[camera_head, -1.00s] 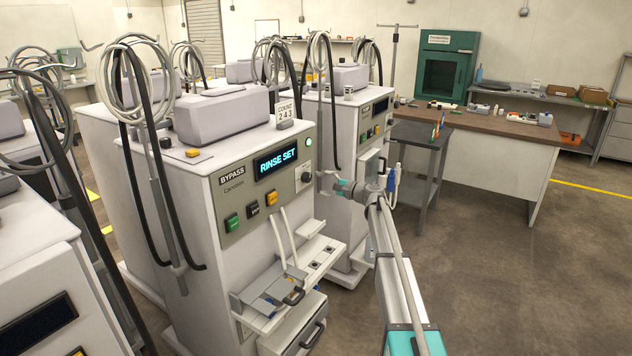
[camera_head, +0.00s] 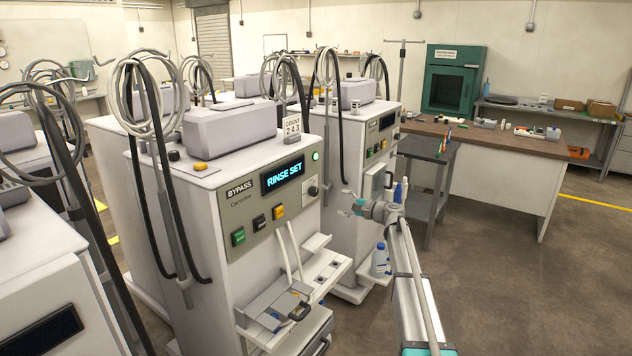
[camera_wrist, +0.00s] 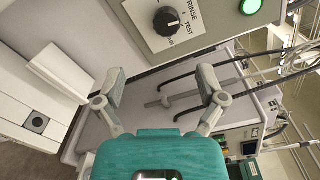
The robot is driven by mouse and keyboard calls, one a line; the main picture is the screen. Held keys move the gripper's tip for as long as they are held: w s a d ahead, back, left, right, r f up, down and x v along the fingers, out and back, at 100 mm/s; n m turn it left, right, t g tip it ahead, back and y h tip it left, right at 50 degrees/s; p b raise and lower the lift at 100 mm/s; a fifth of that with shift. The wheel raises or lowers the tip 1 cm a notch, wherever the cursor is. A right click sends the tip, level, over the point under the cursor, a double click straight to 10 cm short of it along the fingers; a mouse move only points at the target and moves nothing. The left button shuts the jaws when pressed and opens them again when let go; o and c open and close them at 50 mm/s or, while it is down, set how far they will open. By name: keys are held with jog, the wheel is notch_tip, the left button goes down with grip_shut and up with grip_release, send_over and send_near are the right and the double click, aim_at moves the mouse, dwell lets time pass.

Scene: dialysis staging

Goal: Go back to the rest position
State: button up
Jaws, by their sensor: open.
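My gripper (camera_head: 352,203) is at the end of my raised arm, just right of the front panel of the nearest dialysis machine (camera_head: 232,262). In the wrist view my gripper (camera_wrist: 160,92) shows two fingers spread wide, open, with nothing between them. That machine's display (camera_head: 283,174) reads RINSE SET. Its selector knob (camera_head: 312,190) also shows in the wrist view (camera_wrist: 166,21), with a gap between it and my fingers. A lit green light (camera_wrist: 250,6) sits beside the knob.
A second machine (camera_head: 367,152) stands just behind my gripper. A small grey side table (camera_head: 428,148) and a wooden-topped desk (camera_head: 490,137) stand to the right. The floor at right (camera_head: 530,290) is clear.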

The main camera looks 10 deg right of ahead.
jog(key=s+a+f+n+g+h+p, duration=0.1)
jog(key=s+a+f+n+g+h, duration=0.15)
jog(key=s, duration=0.45)
jog(key=s+a+f+n+g+h+p, duration=0.1)
jog(key=s+a+f+n+g+p, duration=0.15)
jog(key=s, duration=0.55)
jog(key=s+a+f+n+g+h+p, duration=0.1)
jog(key=s+a+f+n+g, duration=0.1)
jog(key=s+a, duration=0.35)
jog(key=s+d+f+n+g+h+p, duration=0.1)
jog(key=s+d+n+h, duration=0.1)
jog(key=s, duration=0.6)
jog(key=s+d+n+g+h+p, duration=0.1)
jog(key=s+d+h, duration=0.2)
jog(key=s, duration=0.6)
jog(key=s+d+f+n+g+h+p, duration=0.1)
jog(key=s+h, duration=0.3)
jog(key=s, duration=0.4)
jog(key=shift+s+d+f+n+g+p, duration=0.3)
jog(key=shift+d+n+g+p, duration=0.15)
jog(key=shift+d+n+g, duration=0.3)
